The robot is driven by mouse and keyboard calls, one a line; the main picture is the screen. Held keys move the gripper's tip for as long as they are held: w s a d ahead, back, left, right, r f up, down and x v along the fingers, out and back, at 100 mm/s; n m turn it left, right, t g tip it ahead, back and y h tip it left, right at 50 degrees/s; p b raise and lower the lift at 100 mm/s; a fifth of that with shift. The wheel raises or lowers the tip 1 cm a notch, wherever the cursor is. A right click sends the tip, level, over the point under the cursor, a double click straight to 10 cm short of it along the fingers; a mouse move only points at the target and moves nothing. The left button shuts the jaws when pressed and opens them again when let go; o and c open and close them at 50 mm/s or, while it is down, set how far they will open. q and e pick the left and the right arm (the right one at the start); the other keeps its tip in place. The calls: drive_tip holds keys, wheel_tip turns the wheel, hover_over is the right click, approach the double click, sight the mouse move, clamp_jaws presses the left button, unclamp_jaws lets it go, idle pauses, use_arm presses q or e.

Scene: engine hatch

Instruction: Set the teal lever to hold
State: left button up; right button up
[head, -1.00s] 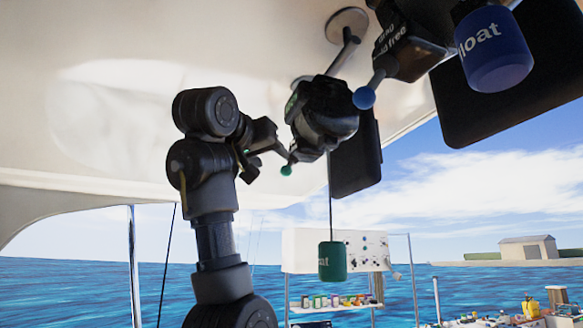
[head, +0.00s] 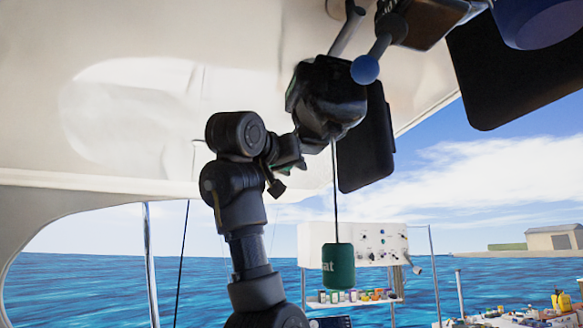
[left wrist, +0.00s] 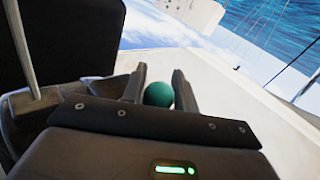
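The teal lever's ball knob (left wrist: 158,94) shows in the left wrist view between my two gripper fingers; I cannot tell whether they touch it. In the head view the gripper covers most of the knob, leaving only small green slivers. The lever's dark housing (head: 328,95) hangs from the ceiling on a metal arm, just up and right of the gripper. My left gripper (head: 283,170) is at the lower left of this housing with its fingers apart around the knob. Its fingers also show in the left wrist view (left wrist: 160,82). The setting marks are not readable now. My right gripper is not in view.
A blue ball lever (head: 365,69) sits on a second housing (head: 425,20) to the right. A green cylinder (head: 338,266) hangs on a cord below the first housing. A dark panel (head: 364,145) hangs behind it. A blue cylinder (head: 535,20) is at the upper right.

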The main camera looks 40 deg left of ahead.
sight(288, 169)
use_arm(q)
drive_tip(key=c, duration=0.5)
drive_tip(key=shift+b, duration=0.35)
drive_tip(key=shift+w+a+r+m+t+h+b, duration=0.15)
drive_tip(key=shift+w+a+m+t+h+b, duration=0.35)
drive_tip(key=shift+m+h+b, duration=1.35)
drive_tip(key=shift+w+a+r+m+t+h+b, duration=0.1)
drive_tip(key=shift+w+a+m+t+h+b, duration=0.4)
drive_tip(key=shift+m+h+b, duration=1.4)
drive_tip(key=shift+w+a+r+m+t+h+b, duration=0.2)
drive_tip(key=shift+m+t+h+b, duration=0.7)
drive_tip(key=shift+m+h, duration=1.65)
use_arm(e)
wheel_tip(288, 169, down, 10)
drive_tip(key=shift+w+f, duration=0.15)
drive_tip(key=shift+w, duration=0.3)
use_arm(q)
drive_tip(key=shift+s+m+y, duration=0.1)
drive_tip(key=shift+m+y, duration=0.4)
drive_tip(key=shift+m, duration=0.1)
drive_tip(key=o, duration=1)
drive_tip(key=shift+a, duration=0.1)
drive_tip(key=shift+f, duration=0.1)
